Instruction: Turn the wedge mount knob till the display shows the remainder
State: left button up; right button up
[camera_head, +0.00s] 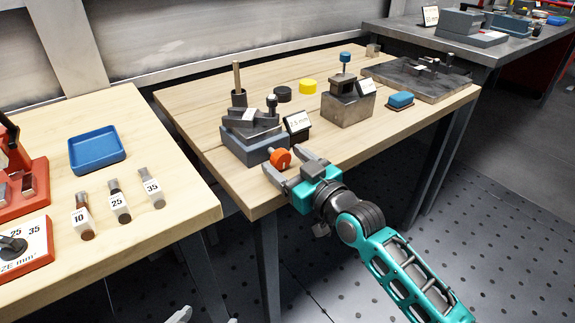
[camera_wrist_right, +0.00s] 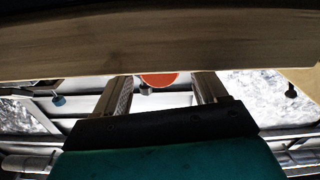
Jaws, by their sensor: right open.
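The wedge mount (camera_head: 254,137) is a grey-blue stepped block near the front left edge of the middle table. Its orange knob (camera_head: 281,158) faces the front, and part of it shows between the fingers in the right wrist view (camera_wrist_right: 158,79). The small display (camera_head: 298,123) stands just right of the mount; it seems to read a value in mm, but the digits are too small to be sure. My right gripper (camera_head: 293,166) is open, with its fingers on either side of the knob; contact cannot be told. My left gripper (camera_head: 180,315) seems to show only as a grey tip at the bottom edge.
A metal block with a blue-topped post (camera_head: 347,105) and a sign stands to the right. Black (camera_head: 283,94) and yellow (camera_head: 308,86) round pieces lie behind. The left table holds a blue tray (camera_head: 97,150) and numbered pieces (camera_head: 117,201). A gap separates the tables.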

jog(key=c, duration=1.1)
jog(key=shift+o, duration=0.2)
jog(key=shift+r+m+p, duration=0.2)
jog(key=shift+m+p, duration=0.55)
jog(key=shift+m, duration=0.05)
jog(key=shift+m+p, duration=0.3)
jog(key=shift+m, duration=0.3)
jog(key=m, duration=0.2)
jog(key=shift+w+f+m, duration=0.1)
jog(key=shift+f+m, duration=0.1)
jog(key=shift+m, duration=0.1)
jog(key=o, duration=1.1)
jog(key=shift+c, duration=0.2)
